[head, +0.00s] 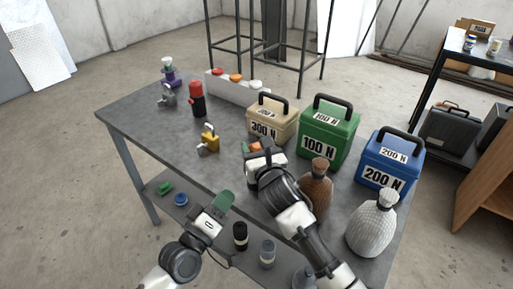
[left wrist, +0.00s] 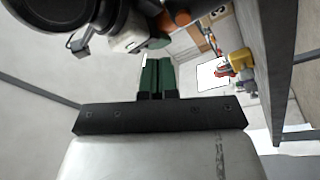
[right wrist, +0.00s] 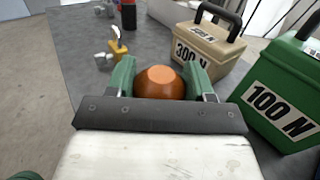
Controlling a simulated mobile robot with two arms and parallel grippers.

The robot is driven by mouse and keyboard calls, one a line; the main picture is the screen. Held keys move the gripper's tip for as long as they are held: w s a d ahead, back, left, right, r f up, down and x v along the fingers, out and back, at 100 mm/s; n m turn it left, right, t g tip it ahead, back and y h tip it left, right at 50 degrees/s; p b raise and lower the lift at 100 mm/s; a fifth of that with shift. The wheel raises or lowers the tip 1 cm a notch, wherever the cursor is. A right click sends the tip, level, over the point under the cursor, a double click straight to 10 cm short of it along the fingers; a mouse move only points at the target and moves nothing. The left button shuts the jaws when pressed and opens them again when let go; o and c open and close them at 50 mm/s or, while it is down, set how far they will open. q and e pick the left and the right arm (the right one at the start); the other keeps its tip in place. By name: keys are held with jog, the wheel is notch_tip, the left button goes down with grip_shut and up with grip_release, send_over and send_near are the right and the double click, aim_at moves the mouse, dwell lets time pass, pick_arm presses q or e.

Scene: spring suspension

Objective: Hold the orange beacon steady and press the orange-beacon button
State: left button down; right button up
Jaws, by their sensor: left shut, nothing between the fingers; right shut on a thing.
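The orange beacon (right wrist: 160,82) sits between the green fingers of my right gripper (right wrist: 160,80) in the right wrist view, and the gripper is shut on it. In the head view a bit of the orange beacon (head: 254,147) shows beside my right gripper (head: 256,146), over the table; whether its base touches the table is hidden. My left gripper (head: 224,201) is shut and empty, low at the table's front edge; its closed fingers also show in the left wrist view (left wrist: 156,77). A white button box (head: 238,92) with red and orange caps stands at the table's back, far from my left gripper.
A red and black cylinder (head: 197,99), a yellow padlock-like item (head: 209,138) and a purple item (head: 170,75) stand on the table. Tan (head: 272,120), green (head: 328,133) and blue (head: 391,160) weight boxes and two bottles fill the right side. The table's left front is clear.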

pick_arm(q)
jog(key=shift+w+d+f+m+t+y, duration=0.2)
jog(key=shift+w+d+m+t+y, duration=1.3)
jog(key=shift+m, duration=4.2)
jog(key=shift+w+a+f+m+g+y, duration=0.45)
jog(key=shift+m+y, duration=2.4)
jog(key=shift+m, duration=2.85)
jog(key=shift+w+d+m+t+y, duration=1)
jog(key=shift+m+y, duration=1.15)
jog(key=shift+m, duration=3.55)
jog(key=shift+w+a, duration=0.25)
jog(key=shift+a, duration=0.05)
